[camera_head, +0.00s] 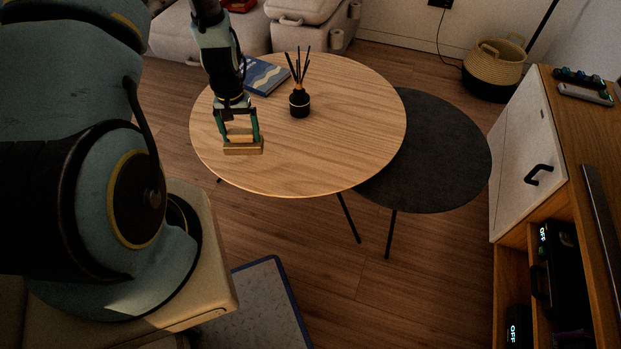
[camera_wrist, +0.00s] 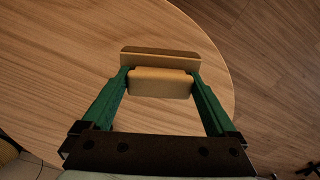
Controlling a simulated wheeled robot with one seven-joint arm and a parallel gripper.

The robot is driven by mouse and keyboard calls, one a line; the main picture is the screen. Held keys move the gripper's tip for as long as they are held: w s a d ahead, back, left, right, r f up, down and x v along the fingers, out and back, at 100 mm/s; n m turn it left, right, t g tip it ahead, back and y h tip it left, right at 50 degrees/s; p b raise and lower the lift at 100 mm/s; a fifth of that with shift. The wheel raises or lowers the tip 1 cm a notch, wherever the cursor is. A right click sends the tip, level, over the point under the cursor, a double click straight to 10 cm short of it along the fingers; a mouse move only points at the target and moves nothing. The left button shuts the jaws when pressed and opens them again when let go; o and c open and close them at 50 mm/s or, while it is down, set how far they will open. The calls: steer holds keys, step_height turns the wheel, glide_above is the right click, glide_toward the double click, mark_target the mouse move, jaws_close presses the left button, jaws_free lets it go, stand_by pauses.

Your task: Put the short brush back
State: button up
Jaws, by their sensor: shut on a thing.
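My gripper (camera_wrist: 160,82) is shut on a pale wooden piece, which I take to be the short brush (camera_wrist: 160,88). Its green fingers press the two ends of this piece. A tan wooden block (camera_wrist: 160,60) shows just past it in the wrist view. In the head view the pale piece sits at the fingertips (camera_head: 241,136), with the tan block (camera_head: 243,149) right below it. I cannot tell whether the block is part of the brush or a separate thing, or whether it touches the tabletop. No bristles show.
The round wooden table (camera_head: 350,150) has free room at its right and front. A lower dark table (camera_head: 440,150) adjoins at right. A wooden cabinet (camera_head: 520,150) stands far right.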

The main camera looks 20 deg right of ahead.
steer(key=s+d+r+m+b, duration=0.1)
steer(key=s+d+m+b, duration=0.2)
steer(key=d, duration=0.5)
steer(key=s+d+r+m+b, duration=0.15)
steer(key=s+d+b, duration=0.25)
steer(key=d, duration=0.5)
steer(key=shift+f+b, duration=0.5)
steer(key=shift+f, duration=3.95)
steer(key=shift+f, duration=0.15)
steer(key=o, duration=0.9)
steer(key=shift+o, duration=0.2)
